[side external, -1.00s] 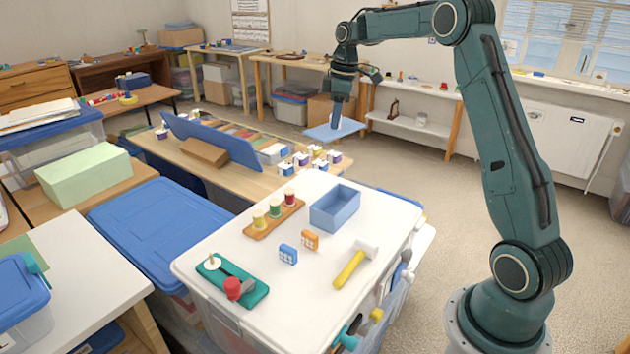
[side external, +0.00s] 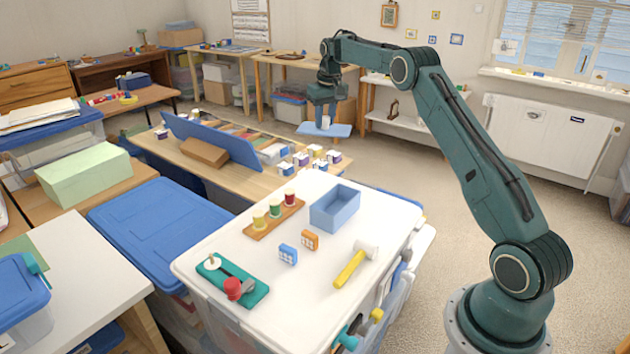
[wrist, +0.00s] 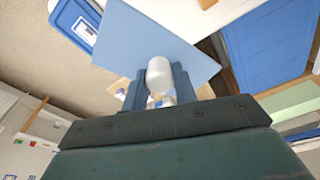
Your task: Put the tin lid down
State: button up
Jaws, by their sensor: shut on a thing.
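The tin lid (side external: 341,131) is a light blue square plate with a white knob (wrist: 159,77). My gripper (side external: 325,116) is shut on the knob and holds the lid in the air, roughly level, beyond the far edge of the white-topped bin. The lid also fills the upper middle of the wrist view (wrist: 135,40), with the knob between my fingers (wrist: 158,88). The open blue tin (side external: 335,212) stands on the white bin top, nearer the camera than the lid and apart from it.
The white bin top (side external: 215,245) also bears a wooden rack with coloured pots (side external: 274,217), orange and blue small blocks (side external: 288,254), a yellow-handled mallet (side external: 355,264) and a green tray (side external: 233,280). A low table with an upright blue board (side external: 210,140) and small boxes stands behind.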

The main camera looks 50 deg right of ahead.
jog(key=shift+f, duration=0.1)
notch_tip(320, 180, down, 20)
jog(key=shift+r, duration=0.1)
dwell(0.9)
jog(key=o, duration=1)
jog(key=shift+c, duration=0.2)
notch_tip(320, 180, up, 12)
jog(key=s, duration=0.1)
jog(key=shift+s+a, duration=0.35)
